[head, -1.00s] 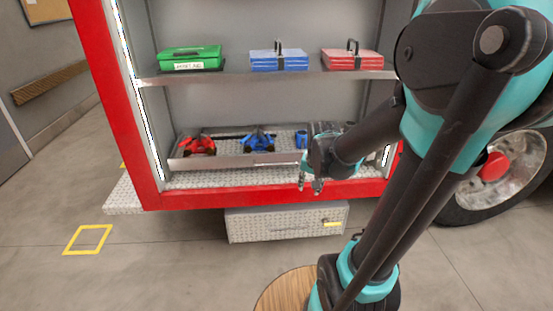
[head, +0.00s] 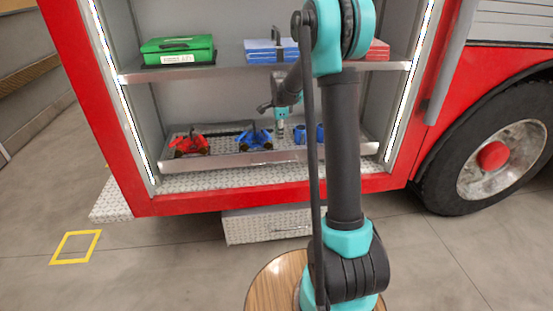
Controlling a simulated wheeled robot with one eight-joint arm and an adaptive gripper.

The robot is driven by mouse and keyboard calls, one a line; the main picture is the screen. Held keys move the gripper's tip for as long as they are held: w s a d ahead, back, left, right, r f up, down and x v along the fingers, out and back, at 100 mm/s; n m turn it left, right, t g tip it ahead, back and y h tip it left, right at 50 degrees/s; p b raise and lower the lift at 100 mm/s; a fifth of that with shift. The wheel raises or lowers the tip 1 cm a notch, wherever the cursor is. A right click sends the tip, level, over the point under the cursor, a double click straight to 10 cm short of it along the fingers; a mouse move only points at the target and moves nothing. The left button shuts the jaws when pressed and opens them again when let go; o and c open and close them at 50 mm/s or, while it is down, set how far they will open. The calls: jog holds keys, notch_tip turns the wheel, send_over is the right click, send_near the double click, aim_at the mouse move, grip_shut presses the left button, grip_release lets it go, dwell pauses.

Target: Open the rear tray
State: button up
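The metal tray (head: 225,159) sits low in the open red truck compartment, with its front lip near the compartment's front edge. It holds a red tool (head: 189,145), a blue tool (head: 254,139) and small blue cylinders (head: 300,134). My gripper (head: 281,131) points down above the tray, just right of the blue tool, and appears apart from the tray lip. Its fingers are small and partly hidden, so their opening is unclear. My arm hides part of the tray's right side.
The shelf above holds a green case (head: 178,50), a blue case (head: 270,51) and a red case (head: 378,50). A diamond-plate box (head: 265,225) hangs below the red sill. A truck wheel (head: 492,160) is at right. Floor is clear at left around a yellow square outline (head: 75,247).

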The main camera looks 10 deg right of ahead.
aim_at(278, 162)
jog(key=w+f, duration=0.1)
jog(key=f, duration=0.4)
jog(key=w+f, duration=0.1)
jog(key=f, duration=0.5)
jog(key=w+f, duration=0.1)
jog(key=f, duration=0.4)
jog(key=shift+f, duration=0.25)
jog(key=shift+c, duration=0.4)
grip_shut()
